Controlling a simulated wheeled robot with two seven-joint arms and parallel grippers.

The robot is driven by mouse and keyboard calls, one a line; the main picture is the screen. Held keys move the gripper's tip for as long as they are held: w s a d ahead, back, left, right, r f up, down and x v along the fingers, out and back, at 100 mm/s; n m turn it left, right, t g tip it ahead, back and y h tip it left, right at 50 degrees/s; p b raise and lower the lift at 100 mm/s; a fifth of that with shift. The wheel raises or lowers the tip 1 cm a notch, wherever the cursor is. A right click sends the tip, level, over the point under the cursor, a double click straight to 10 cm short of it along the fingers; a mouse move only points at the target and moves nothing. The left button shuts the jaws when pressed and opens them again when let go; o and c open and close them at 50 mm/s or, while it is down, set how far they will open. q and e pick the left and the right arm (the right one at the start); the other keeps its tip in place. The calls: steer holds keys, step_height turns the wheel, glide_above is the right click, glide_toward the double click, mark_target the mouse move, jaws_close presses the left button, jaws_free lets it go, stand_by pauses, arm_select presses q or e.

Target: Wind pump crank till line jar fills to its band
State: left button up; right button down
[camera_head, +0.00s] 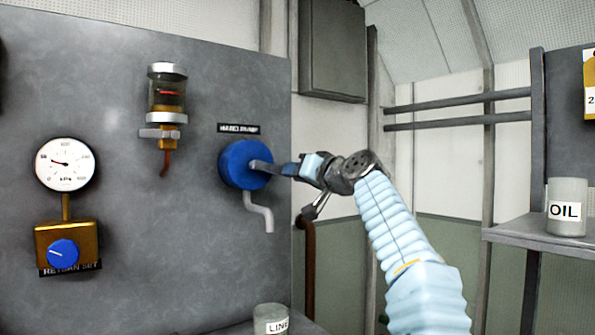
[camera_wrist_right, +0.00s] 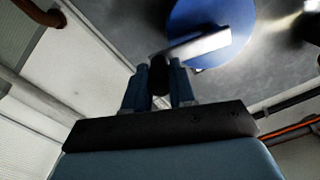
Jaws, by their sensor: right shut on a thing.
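The hand pump's blue round hub (camera_head: 240,165) is on the grey panel under a HAND PUMP label, with a grey crank arm (camera_head: 263,167) pointing right. My right gripper (camera_head: 296,169) is at the crank's outer end. In the right wrist view, its blue fingers (camera_wrist_right: 160,88) are shut on the dark crank handle (camera_wrist_right: 160,72), beside the pale crank arm (camera_wrist_right: 200,46) and blue hub (camera_wrist_right: 212,22). A jar labelled LINE (camera_head: 271,319) stands below the pump's grey spout (camera_head: 261,213), cut off by the bottom edge. Its fill level and band cannot be seen. My left gripper is out of view.
A sight glass (camera_head: 167,95) with a red mark hangs on the panel (camera_head: 110,110). A dial gauge (camera_head: 66,164) and a RETURN SET valve with a blue knob (camera_head: 63,253) are at left. An OIL jar (camera_head: 567,206) stands on a shelf (camera_head: 520,233) at right.

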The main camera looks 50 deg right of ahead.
steer(key=shift+w+a+f+m+b, duration=0.1)
steer(key=shift+a+f+m+b, duration=0.15)
steer(key=shift+f+m, duration=0.6)
steer(key=shift+a+f+m+b, duration=0.15)
steer(key=shift+a+f+m, duration=0.2)
steer(key=shift+m, duration=0.9)
steer(key=shift+f, duration=0.1)
steer(key=c, duration=0.9)
jaws_free()
steer(key=shift+c, duration=0.2)
steer(key=b+v, duration=0.3)
steer(key=v, duration=1)
steer(key=shift+s, duration=0.4)
